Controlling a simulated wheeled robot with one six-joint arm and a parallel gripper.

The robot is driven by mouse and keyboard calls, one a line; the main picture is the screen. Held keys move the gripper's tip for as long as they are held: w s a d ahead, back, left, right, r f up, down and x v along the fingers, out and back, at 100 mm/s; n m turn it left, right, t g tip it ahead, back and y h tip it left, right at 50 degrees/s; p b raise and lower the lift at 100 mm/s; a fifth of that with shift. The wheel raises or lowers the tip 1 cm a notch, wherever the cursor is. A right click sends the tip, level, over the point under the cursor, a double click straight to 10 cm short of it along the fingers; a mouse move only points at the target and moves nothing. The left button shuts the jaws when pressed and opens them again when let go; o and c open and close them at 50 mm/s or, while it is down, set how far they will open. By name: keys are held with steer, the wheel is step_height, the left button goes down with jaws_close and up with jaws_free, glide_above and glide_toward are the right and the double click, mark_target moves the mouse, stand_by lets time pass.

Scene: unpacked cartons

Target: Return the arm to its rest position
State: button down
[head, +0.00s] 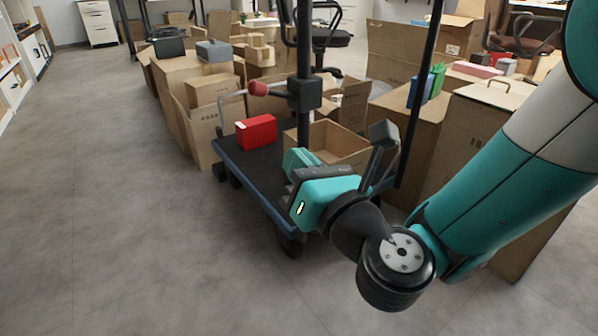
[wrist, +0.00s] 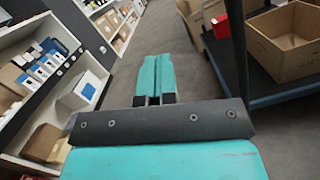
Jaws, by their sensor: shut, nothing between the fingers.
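My arm reaches in from the right in the head view, teal and white, bent at a dark joint. My gripper (head: 300,160) is at its end, in front of the cart's deck as seen from the head. In the wrist view the two teal fingers of my gripper (wrist: 156,75) lie side by side, shut with nothing between them. They point out over bare floor. In the head view my gripper's body hides part of the cart's deck and of the open carton behind it.
A dark cart (head: 262,182) with a blue edge carries a red box (head: 257,131) and an open carton (head: 338,142). Cartons (head: 200,120) stand behind it and to the right. Bare floor (head: 110,220) lies to the left. In the wrist view, shelves (wrist: 25,55) stand at left.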

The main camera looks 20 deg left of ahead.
stand_by(0.3)
steer(key=s+d+r+n+g+p, duration=0.25)
steer(key=r+n+g+p, duration=0.35)
steer(key=n, duration=0.5)
steer(key=s+d+r+n+g+p, duration=0.2)
steer(key=s+r+n+g+p, duration=0.15)
steer(key=r+n, duration=0.55)
steer(key=s+d+r+n+g+h+p, duration=0.1)
steer(key=s+d+n+h+p, duration=0.15)
steer(key=d+n+h, duration=0.4)
steer(key=s+d+r+n+g+h+p, duration=0.15)
steer(key=d+n+p, duration=0.25)
steer(key=d, duration=0.5)
steer(key=s+d+r+n+g+h+p, duration=0.1)
steer(key=s+d+n+h+p, duration=0.25)
steer(key=d+n, duration=0.35)
step_height(320, 180, up, 36)
steer(key=m+p, duration=0.1)
steer(key=p, duration=3.5)
steer(key=shift+w+d+f, duration=0.2)
steer(key=shift+w+f, duration=0.05)
